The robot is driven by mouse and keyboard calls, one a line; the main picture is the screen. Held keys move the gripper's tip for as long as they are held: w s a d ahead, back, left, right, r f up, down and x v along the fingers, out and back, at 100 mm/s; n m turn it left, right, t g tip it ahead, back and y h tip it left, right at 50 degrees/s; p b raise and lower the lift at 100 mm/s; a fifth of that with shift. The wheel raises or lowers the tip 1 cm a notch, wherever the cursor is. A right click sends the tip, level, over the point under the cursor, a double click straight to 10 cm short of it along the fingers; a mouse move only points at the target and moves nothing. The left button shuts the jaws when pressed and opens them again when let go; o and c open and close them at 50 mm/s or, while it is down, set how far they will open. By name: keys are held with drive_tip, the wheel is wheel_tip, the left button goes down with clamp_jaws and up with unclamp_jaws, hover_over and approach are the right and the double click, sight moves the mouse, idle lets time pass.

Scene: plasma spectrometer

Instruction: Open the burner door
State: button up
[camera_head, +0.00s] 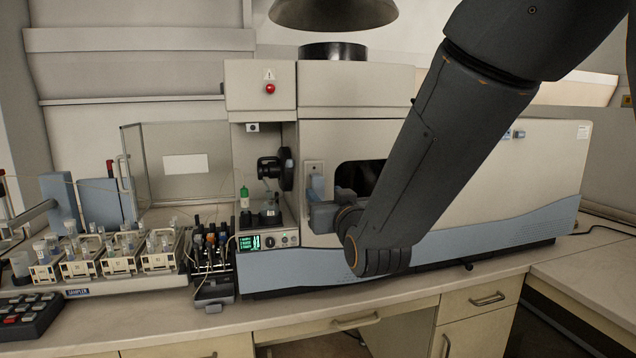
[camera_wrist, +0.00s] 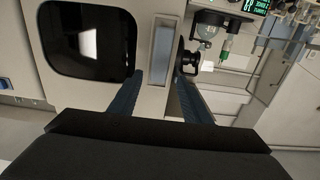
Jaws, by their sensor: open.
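The burner door (camera_head: 350,140) is a pale panel with a dark window on the front of the spectrometer; it looks closed. My arm hides part of it. In the wrist view the door (camera_wrist: 149,22) shows its black window at upper left. My gripper (camera_wrist: 160,82) is open, with one blue-grey finger on each side of the strip's lower end. Nothing is seen held, and I cannot tell whether the fingers touch the strip. In the head view my gripper (camera_head: 316,188) is close to the door's left side.
Left of the door is an open bay with a black round fitting (camera_head: 286,169) and a green-lit display (camera_head: 250,242). Sample racks (camera_head: 105,258) and tubing crowd the bench to the left. The bench front edge (camera_head: 300,312) is clear below the spectrometer.

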sight(319, 188)
drive_tip(key=p+x, duration=0.2)
drive_tip(key=x, duration=0.5)
drive_tip(key=shift+w+f, duration=0.15)
clamp_jaws()
